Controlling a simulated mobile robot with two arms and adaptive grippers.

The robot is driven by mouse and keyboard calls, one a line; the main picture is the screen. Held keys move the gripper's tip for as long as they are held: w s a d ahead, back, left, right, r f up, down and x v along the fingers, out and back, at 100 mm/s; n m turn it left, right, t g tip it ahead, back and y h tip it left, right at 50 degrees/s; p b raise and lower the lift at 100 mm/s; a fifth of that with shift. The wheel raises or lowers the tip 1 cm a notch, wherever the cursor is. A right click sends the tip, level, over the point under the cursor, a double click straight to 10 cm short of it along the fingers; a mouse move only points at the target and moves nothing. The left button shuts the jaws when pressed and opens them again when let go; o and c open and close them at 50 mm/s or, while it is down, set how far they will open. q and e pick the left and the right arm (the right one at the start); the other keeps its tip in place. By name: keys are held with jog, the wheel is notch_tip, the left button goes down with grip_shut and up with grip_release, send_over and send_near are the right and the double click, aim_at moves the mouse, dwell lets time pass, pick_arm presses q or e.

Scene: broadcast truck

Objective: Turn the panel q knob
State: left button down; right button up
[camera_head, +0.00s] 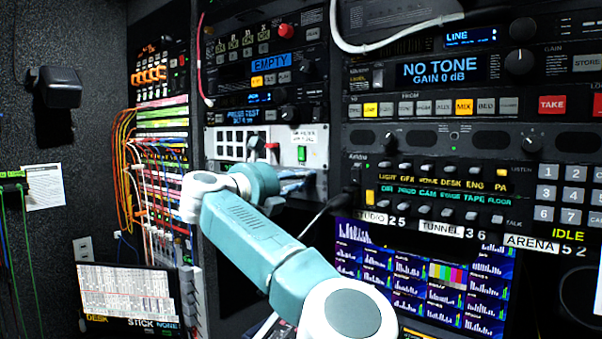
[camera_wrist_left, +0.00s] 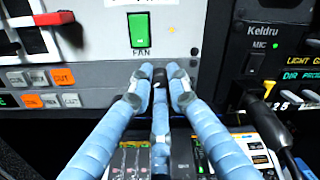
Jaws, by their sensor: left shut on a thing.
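The grey panel (camera_wrist_left: 100,50) fills the upper part of the left wrist view, with a green FAN switch (camera_wrist_left: 139,30) on it. My left gripper (camera_wrist_left: 158,76) has its blue fingers drawn together at the panel's lower edge, just below the FAN label. They are shut on a small dark knob (camera_wrist_left: 147,70), which is mostly hidden between the fingertips. No name for the knob can be read. In the head view my left gripper (camera_head: 298,180) is at the lower right of the same grey panel (camera_head: 316,157), partly hidden by its wrist. My right gripper is not in view.
A black plugged cable (camera_head: 345,197) hangs just right of the gripper. Monitors (camera_head: 425,270) and rack units surround the panel closely.

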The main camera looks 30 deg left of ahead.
pick_arm(q)
jog(key=shift+f+n, duration=0.3)
jog(key=shift+n, duration=0.2)
jog(key=c, duration=1.7)
grip_release()
jog(key=shift+o, duration=0.2)
jog(key=shift+r, duration=0.15)
jog(key=shift+s, duration=0.1)
jog(key=s+a, duration=0.1)
jog(key=s, duration=1)
jog(key=shift+s, duration=0.4)
jog(key=shift+a, duration=0.1)
